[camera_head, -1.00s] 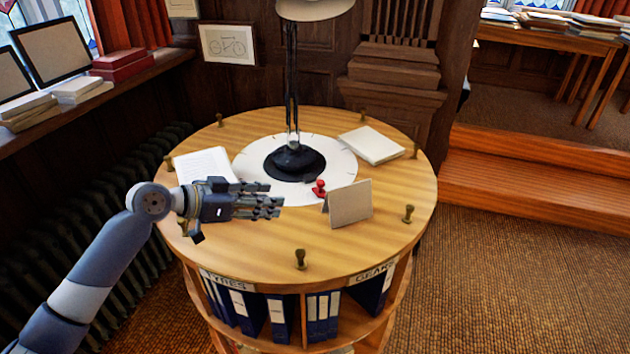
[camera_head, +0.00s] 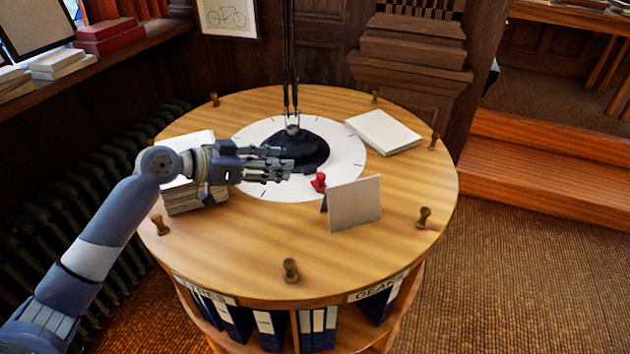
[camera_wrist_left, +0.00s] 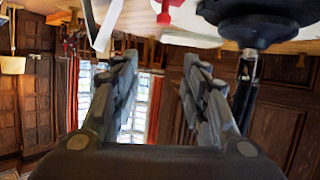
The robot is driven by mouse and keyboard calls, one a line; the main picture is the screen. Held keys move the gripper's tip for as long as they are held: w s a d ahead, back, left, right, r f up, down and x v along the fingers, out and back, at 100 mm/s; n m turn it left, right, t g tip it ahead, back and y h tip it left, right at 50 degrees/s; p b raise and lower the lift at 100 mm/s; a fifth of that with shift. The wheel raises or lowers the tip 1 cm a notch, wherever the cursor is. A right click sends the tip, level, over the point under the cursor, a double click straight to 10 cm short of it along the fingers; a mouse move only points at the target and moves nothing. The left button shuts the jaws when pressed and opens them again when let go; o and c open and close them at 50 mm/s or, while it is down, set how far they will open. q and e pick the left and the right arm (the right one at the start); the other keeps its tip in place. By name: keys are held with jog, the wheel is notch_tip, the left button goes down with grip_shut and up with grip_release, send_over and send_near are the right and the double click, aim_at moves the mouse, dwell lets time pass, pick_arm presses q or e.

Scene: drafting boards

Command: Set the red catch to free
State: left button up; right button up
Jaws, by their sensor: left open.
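The red catch (camera_head: 319,182) is a small red piece at the front right edge of the white round dial (camera_head: 350,158) on the round wooden table. Which setting it is in cannot be told. A grey-white folded card (camera_head: 356,204) stands just in front of it and to its right. My left gripper (camera_head: 284,163) is above the dial, left of the catch and apart from it, fingers pointing right. In the left wrist view, the catch (camera_wrist_left: 164,12) is at the top edge, partly cut off, beyond the open, empty fingers (camera_wrist_left: 158,72). My right gripper does not show.
A black lamp base (camera_head: 312,150) with a thin upright stem stands on the dial. A white book (camera_head: 383,132) lies at the back right, and a paper stack (camera_head: 186,204) is partly behind my left gripper. Brass knobs (camera_head: 290,270) ring the table edge.

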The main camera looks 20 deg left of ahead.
pick_arm(q)
jog(key=b, duration=0.4)
send_near(317, 177)
jog(key=shift+v, duration=1)
jog(key=shift+w+a, duration=0.1)
jog(key=shift+w, duration=0.2)
jog(key=p+x, duration=0.3)
jog(key=x, duration=0.5)
jog(key=shift+w+d+f, duration=0.1)
jog(key=shift+w+d, duration=0.05)
jog(key=shift+d, duration=0.2)
jog(key=shift+p+x, duration=0.35)
jog(key=shift+x, duration=0.5)
jog(key=shift+f, duration=0.15)
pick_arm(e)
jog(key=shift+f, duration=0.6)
pick_arm(q)
grip_shut()
jog(key=shift+a, duration=0.1)
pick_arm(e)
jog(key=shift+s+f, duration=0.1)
